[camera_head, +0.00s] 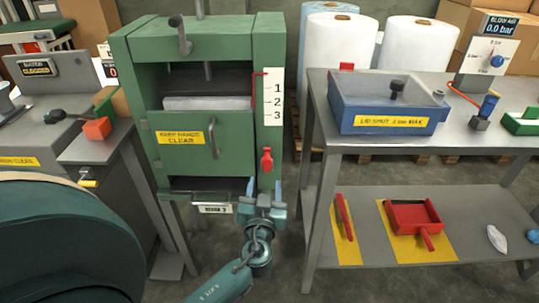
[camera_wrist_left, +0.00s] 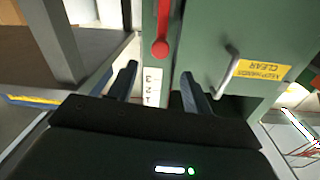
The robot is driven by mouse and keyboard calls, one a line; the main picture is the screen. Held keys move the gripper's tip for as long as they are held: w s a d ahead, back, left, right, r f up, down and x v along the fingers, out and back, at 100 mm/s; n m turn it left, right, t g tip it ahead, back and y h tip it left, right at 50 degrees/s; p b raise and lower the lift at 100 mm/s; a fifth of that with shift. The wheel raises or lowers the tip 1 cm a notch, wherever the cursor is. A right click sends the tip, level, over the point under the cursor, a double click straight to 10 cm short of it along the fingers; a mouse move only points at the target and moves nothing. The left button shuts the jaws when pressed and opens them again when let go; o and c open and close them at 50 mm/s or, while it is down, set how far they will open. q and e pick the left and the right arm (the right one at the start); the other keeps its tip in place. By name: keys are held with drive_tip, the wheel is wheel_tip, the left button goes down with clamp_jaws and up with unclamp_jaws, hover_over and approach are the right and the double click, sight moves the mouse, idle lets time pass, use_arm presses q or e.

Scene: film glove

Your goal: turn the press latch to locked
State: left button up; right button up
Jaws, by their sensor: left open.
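The green press (camera_head: 150,50) stands left of centre in the head view, its door shut below an open bay. Its red latch (camera_head: 266,160) is on the right front post, below the white 1-2-3 scale (camera_head: 273,100), and its handle looks roughly upright. In the left wrist view the red latch (camera_wrist_left: 160,45) shows beyond the fingertips, with the scale (camera_wrist_left: 152,88) between the fingers. My left gripper (camera_head: 264,190) is open and empty, just below the latch and apart from it; it also shows in the wrist view (camera_wrist_left: 158,75). My right gripper is not in view.
The door's bar handle (camera_head: 213,138) is left of the latch. A grey bench (camera_head: 330,165) on the right carries a blue lidded box (camera_head: 388,105), with red tools on its lower shelf. A grey bench (camera_head: 92,150) stands on the left. Floor shows between press and right bench.

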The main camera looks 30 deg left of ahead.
sight(267, 164)
use_arm(q)
drive_tip(key=p+x, duration=0.1)
drive_tip(key=x, duration=1)
drive_tip(key=shift+w+a, duration=0.1)
drive_tip(key=shift+w, duration=0.15)
clamp_jaws()
